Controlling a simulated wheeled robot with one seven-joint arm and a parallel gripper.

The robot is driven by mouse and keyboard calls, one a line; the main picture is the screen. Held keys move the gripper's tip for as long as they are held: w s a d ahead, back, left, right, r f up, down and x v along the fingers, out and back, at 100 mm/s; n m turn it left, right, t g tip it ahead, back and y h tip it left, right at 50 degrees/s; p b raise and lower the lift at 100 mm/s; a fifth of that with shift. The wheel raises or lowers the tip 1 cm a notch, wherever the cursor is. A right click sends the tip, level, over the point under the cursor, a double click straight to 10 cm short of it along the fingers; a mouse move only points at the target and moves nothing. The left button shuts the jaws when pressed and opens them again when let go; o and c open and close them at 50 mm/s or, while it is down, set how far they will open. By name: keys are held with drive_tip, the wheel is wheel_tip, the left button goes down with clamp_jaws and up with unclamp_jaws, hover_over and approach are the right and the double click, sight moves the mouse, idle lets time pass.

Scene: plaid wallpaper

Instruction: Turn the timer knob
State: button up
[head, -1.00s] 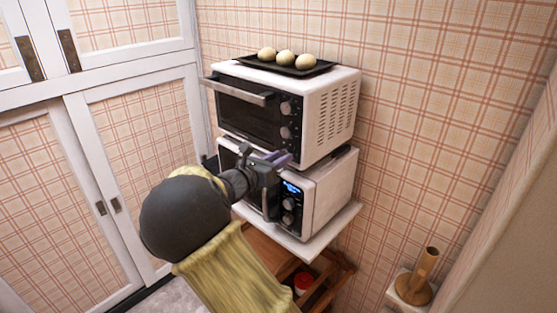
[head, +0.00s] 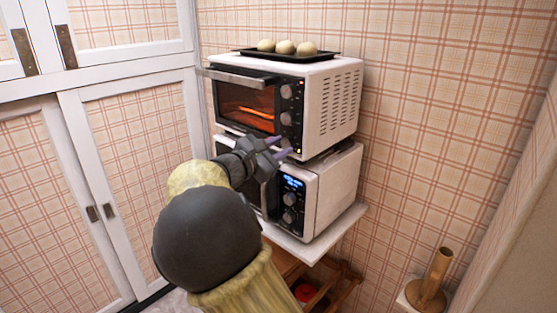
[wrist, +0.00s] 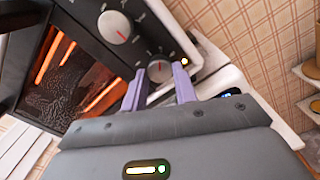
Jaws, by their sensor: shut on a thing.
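The white toaster oven (head: 337,105) stands on top of a second appliance. Its window (head: 247,106) glows orange, and its dark front panel has a column of knobs. My gripper (head: 284,147) is at the lowest knob of that panel. In the wrist view the purple fingers of my gripper (wrist: 160,76) are on either side of this lowest knob (wrist: 159,70), shut on it. The knob has a red mark, and a small light glows beside it. A higher knob (wrist: 115,27) with a red pointer is clear of the fingers. In the head view my gripper mostly hides the lowest knob.
A black tray (head: 243,51) with three round pale buns lies on top of the oven. The lower white appliance (head: 335,190) has a lit blue display and knobs. It stands on a white shelf (head: 318,248). A wooden holder (head: 433,280) stands at the lower right.

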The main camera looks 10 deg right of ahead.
drive_tip(key=shift+f+m+b, duration=0.1)
drive_tip(key=shift+m+b, duration=0.4)
drive_tip(key=o, duration=1)
drive_tip(key=shift+c, duration=0.2)
drive_tip(key=shift+a, duration=0.15)
drive_tip(key=shift+s+a, duration=0.2)
drive_tip(key=shift+a, duration=0.15)
drive_tip(key=b+v, duration=0.3)
drive_tip(key=v, duration=1.3)
drive_tip(key=shift+s, duration=0.25)
drive_tip(key=shift+a, duration=0.15)
